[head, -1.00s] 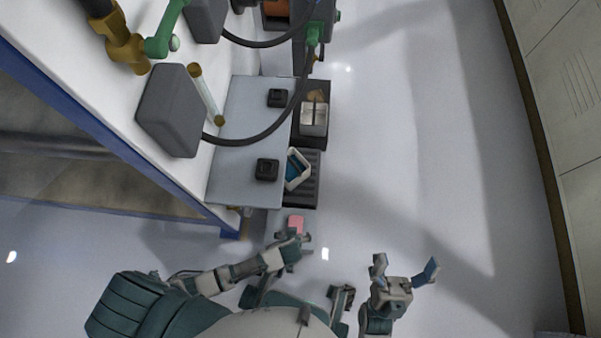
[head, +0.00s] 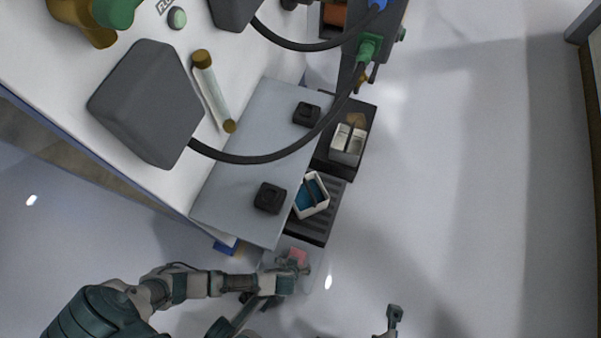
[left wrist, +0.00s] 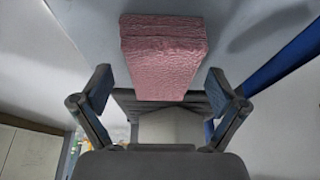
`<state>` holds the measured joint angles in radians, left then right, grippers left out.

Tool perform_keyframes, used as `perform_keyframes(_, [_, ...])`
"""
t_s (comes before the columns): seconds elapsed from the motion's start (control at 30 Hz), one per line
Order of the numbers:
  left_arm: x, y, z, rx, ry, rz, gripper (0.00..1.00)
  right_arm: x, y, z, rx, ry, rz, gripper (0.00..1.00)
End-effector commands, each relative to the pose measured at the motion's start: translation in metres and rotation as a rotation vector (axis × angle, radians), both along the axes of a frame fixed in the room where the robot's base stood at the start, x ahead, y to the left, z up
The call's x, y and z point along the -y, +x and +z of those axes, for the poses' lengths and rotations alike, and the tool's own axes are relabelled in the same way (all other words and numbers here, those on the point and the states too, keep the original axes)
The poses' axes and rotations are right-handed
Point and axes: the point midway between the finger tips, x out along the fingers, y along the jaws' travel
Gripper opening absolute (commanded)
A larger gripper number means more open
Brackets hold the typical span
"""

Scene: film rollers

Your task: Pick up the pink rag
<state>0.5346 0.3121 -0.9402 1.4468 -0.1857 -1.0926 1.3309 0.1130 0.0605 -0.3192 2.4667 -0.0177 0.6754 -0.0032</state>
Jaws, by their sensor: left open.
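The pink rag (head: 298,256) is a small folded block at the near end of the black trays in the head view, partly covered by my left gripper (head: 296,266). In the left wrist view the rag (left wrist: 163,55) is large, thick and textured. It sits ahead of my open left gripper (left wrist: 160,84), roughly centred between the two fingers. Whether the fingers touch it cannot be told. Only a bit of my right gripper (head: 393,316) shows at the bottom edge of the head view, apart from the rag.
A black tray (head: 318,232) holds a white container with blue inside (head: 311,196). Farther back is a metal box (head: 347,143). A grey plate (head: 235,190) with two black knobs lies left of the trays, crossed by a black hose (head: 265,158). The floor to the right is clear.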

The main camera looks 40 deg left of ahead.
Motion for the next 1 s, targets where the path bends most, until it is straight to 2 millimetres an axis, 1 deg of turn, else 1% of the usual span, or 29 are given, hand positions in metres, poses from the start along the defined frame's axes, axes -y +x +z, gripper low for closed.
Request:
perform_keyframes(0.03, [-0.0005,-0.0004,-0.0077,-0.004,0.000,-0.001,0.97,-0.0004,0.0012,-0.0026,0.006,0.001,0.000,0.92])
perform_keyframes(0.07, [-0.0007,0.0007,-0.0083,-0.002,0.000,-0.001,0.97,-0.0007,0.0012,-0.0013,0.011,0.001,0.001,0.92])
perform_keyframes(0.27, [-0.0005,0.0039,-0.0054,0.003,-0.001,-0.001,0.97,-0.0011,0.0004,0.0033,0.020,-0.001,0.001,0.92])
perform_keyframes(0.5, [-0.0004,0.0038,-0.0061,0.003,-0.002,0.000,0.97,-0.0010,0.0041,0.0010,0.015,-0.001,0.000,0.92])
perform_keyframes(1.0, [-0.0005,0.0035,-0.0109,0.001,-0.001,0.000,0.97,-0.0009,0.0037,0.0018,0.017,-0.001,0.000,0.92])
